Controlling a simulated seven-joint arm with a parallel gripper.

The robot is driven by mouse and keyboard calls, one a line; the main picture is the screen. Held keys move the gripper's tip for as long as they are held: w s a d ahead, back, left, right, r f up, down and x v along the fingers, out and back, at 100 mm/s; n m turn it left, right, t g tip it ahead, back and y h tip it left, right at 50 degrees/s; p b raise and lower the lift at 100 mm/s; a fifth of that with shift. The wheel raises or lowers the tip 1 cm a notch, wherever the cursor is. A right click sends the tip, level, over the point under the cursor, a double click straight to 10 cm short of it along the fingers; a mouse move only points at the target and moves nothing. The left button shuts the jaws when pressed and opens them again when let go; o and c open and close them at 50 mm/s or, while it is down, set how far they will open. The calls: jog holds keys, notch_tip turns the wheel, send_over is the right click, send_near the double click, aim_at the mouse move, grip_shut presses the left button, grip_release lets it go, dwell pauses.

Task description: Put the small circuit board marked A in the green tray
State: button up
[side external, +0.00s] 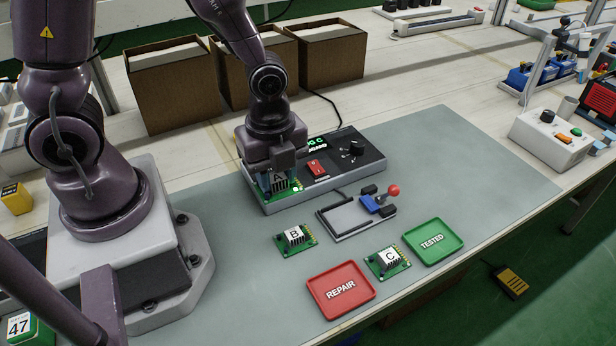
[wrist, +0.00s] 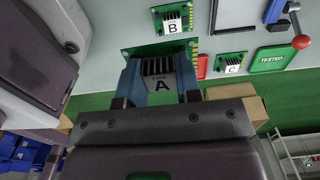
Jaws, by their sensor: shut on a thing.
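Fingers partly hide the board in the side view.
Board B (side external: 296,238) and board C (side external: 388,262) lie on the grey mat (side external: 450,150). The red REPAIR tray (side external: 340,290) is left of board C. A fixture with a red-knobbed lever (side external: 394,190) stands between the power unit and the green tray.

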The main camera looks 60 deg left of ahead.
jog(key=shift+s+r, duration=0.15)
jog(key=shift+s, duration=0.25)
jog(key=shift+s+d+f, duration=0.15)
jog(key=shift+d+f, duration=0.1)
jog(key=shift+d, duration=0.1)
jog(key=w+d+n, duration=0.3)
jog(key=w+d, duration=0.2)
jog(key=w, duration=0.1)
jog(key=n, duration=1.5)
send_over(431, 243)
jog(key=f, duration=0.8)
jog(key=shift+s+f, duration=0.35)
jog(key=shift+f, duration=0.05)
jog(key=shift+w+f, duration=0.25)
jog(key=shift+f, duration=0.05)
jog(key=shift+w+f, duration=0.1)
jog(key=shift+f, duration=1.55)
